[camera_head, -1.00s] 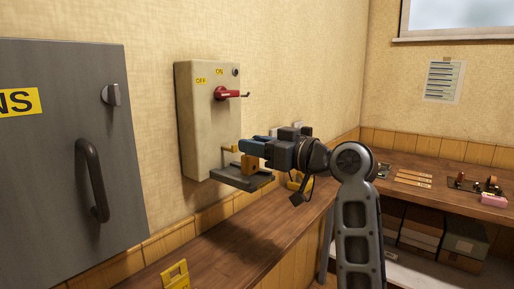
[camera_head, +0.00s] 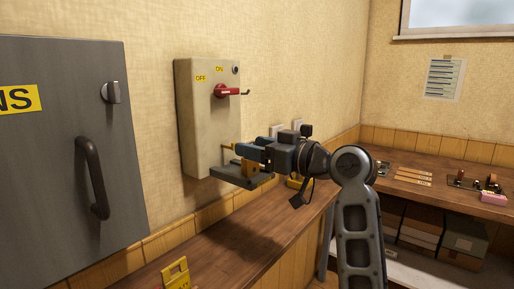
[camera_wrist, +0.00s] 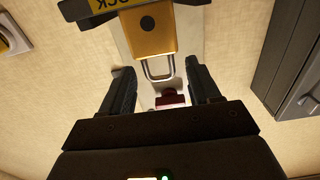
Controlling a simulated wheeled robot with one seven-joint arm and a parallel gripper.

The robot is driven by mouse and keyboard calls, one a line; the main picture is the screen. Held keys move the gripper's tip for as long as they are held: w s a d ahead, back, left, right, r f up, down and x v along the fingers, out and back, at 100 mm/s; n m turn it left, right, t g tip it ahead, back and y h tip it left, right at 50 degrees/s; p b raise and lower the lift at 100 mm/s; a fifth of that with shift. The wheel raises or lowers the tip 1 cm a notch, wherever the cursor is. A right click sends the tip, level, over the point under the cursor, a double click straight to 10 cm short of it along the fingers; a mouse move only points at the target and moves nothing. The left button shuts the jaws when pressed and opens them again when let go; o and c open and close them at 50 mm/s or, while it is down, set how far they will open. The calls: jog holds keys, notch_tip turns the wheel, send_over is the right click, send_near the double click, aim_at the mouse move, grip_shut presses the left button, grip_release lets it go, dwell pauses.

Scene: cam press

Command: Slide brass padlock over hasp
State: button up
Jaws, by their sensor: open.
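The brass padlock (camera_wrist: 151,32) is at the top of the wrist view, with its steel shackle (camera_wrist: 158,70) toward my fingertips. In the head view the padlock (camera_head: 249,167) is partly hidden below my blue fingertips. My gripper (camera_head: 253,150) is open; its dark fingers (camera_wrist: 162,84) stand apart on either side of the shackle's end in the wrist view. A small brass-coloured piece (camera_head: 228,146), perhaps the hasp, sticks out from the pale switch box (camera_head: 200,120) just left of the fingertips. I cannot tell whether the shackle is around it.
A red handle (camera_head: 228,91) projects from the box above my gripper. A grey ledge (camera_head: 238,178) lies under the padlock. A grey cabinet (camera_head: 70,200) stands at left. The wooden bench (camera_head: 230,235) runs below, with a yellow sign (camera_head: 176,275) in front.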

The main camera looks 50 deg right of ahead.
jog(key=shift+s, duration=0.1)
jog(key=s+b, duration=0.1)
jog(key=s, duration=0.6)
jog(key=shift+s+d+r, duration=0.25)
jog(key=shift+s+d, duration=0.05)
jog(key=shift+d, duration=0.05)
jog(key=s+a+f+m+g+h, duration=0.1)
jog(key=s+a+f, duration=0.15)
jog(key=f, duration=0.45)
jog(key=s+a+f+m+g+h, duration=0.15)
jog(key=a+f, duration=0.25)
jog(key=f, duration=0.4)
jog(key=s+a+f+m+h, duration=0.1)
jog(key=s+a+f, duration=0.25)
jog(key=f, duration=0.35)
jog(key=s+a+f+n+y, duration=0.1)
jog(key=s+a+f, duration=0.1)
jog(key=s+a, duration=0.4)
jog(key=s+a+f+n+y, duration=0.2)
jog(key=s+a, duration=0.5)
jog(key=s, duration=0.9)
jog(key=shift+a+f+g, duration=0.2)
jog(key=shift+a+g, duration=0.1)
jog(key=shift+g, duration=0.05)
jog(key=shift+s, duration=0.1)
jog(key=shift+c, duration=0.3)
